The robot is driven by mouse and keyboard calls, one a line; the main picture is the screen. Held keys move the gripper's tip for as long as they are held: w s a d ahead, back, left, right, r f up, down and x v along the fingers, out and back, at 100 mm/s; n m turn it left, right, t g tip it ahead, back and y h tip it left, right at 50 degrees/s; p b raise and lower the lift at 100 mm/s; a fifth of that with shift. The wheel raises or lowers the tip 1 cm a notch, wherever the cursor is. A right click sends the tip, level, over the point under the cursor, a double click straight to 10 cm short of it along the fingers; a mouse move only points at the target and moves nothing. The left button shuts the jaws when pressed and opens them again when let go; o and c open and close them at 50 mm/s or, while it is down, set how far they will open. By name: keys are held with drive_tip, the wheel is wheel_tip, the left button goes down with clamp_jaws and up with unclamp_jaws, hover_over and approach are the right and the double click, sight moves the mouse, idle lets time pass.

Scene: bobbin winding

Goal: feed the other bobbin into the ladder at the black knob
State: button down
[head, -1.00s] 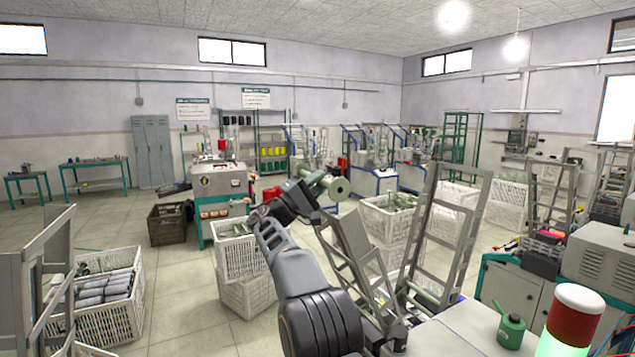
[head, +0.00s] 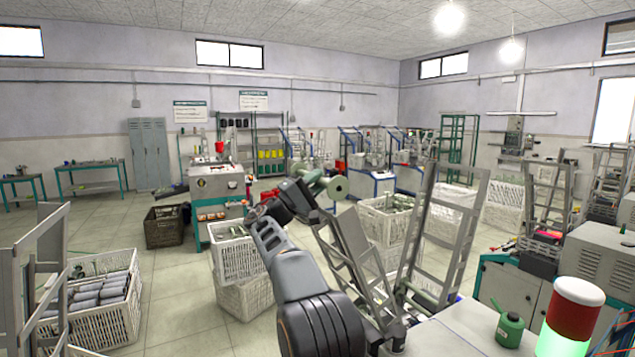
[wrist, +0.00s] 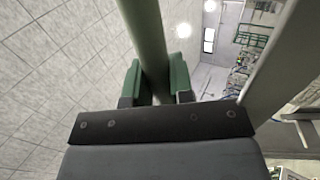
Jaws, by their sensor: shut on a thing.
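My gripper (head: 312,182) is shut on a green bobbin (head: 337,188) with a round end flange facing me. In the wrist view the bobbin's green barrel (wrist: 146,35) runs between my gripper's two green pads (wrist: 157,82). The bobbin is held in the air just above and left of a grey metal ladder (head: 440,225), apart from it as far as I can see. The ladder has two tilted rail frames that come together low down. Another green bobbin (head: 421,291) lies low in it. I cannot make out a black knob.
White crates of bobbins stand behind the ladder (head: 388,228) and at the left (head: 103,325). Another grey frame (head: 35,260) rises at the left edge.

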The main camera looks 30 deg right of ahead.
wheel_tip(320, 180, down, 6)
drive_tip(key=d+b, duration=0.2)
drive_tip(key=b, duration=0.2)
drive_tip(key=shift+d+r+b, duration=0.25)
drive_tip(key=shift+d+b, duration=0.05)
drive_tip(key=shift+b, duration=0.1)
drive_tip(key=shift+f, duration=0.1)
idle(0.5)
drive_tip(key=shift+s+d+f+b, duration=0.1)
drive_tip(key=shift+d+f+b, duration=0.3)
drive_tip(key=shift+f+b, duration=0.45)
drive_tip(key=shift+w+d+f+b, duration=0.1)
drive_tip(key=shift+d+f+b, duration=0.3)
drive_tip(key=shift+f+b, duration=0.45)
drive_tip(key=shift+s+d+f+b, duration=0.1)
drive_tip(key=shift+d+f+b, duration=0.3)
drive_tip(key=shift+f+b, duration=0.4)
drive_tip(key=shift+f, duration=0.15)
drive_tip(key=shift+d+f+b, duration=0.4)
drive_tip(key=shift+f+b, duration=0.35)
drive_tip(key=shift+f, duration=0.15)
drive_tip(key=shift+d+f+b, duration=0.4)
drive_tip(key=shift+f+b, duration=0.35)
drive_tip(key=shift+f, duration=0.15)
drive_tip(key=shift+d+f+b, duration=0.4)
drive_tip(key=shift+f+b, duration=0.35)
drive_tip(key=shift+f, duration=0.25)
